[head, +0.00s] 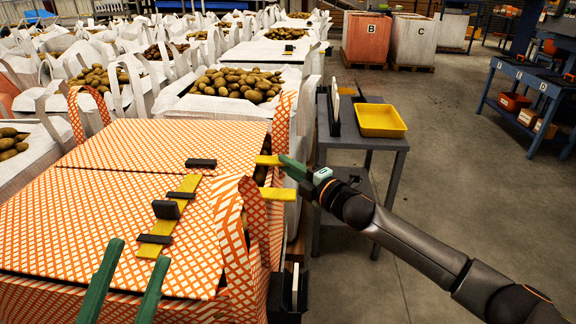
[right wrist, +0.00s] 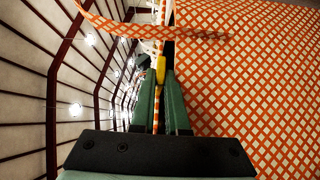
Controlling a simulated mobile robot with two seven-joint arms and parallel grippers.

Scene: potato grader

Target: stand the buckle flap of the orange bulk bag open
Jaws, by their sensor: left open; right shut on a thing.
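The orange bulk bag (head: 110,210) has orange-and-white checked cloth and fills the lower left of the head view. Its top panels lie about flat. A yellow strap (head: 155,243) with black buckle pieces (head: 165,209) lies on the near panel. Another black piece (head: 200,163) lies on the far panel. My right gripper (head: 284,163) is at the bag's right edge, by a yellow tab (head: 268,160). In the right wrist view it is shut on a narrow checked cloth edge (right wrist: 157,112); which flap is unclear. My left gripper (head: 122,245) is open and empty over the near panel.
A second yellow tab (head: 277,194) and an upright checked loop (head: 233,225) are near my right gripper. A grey cart (head: 345,141) with a yellow tray (head: 381,120) stands to the right. White potato bags (head: 165,97) stand behind. The floor at right is open.

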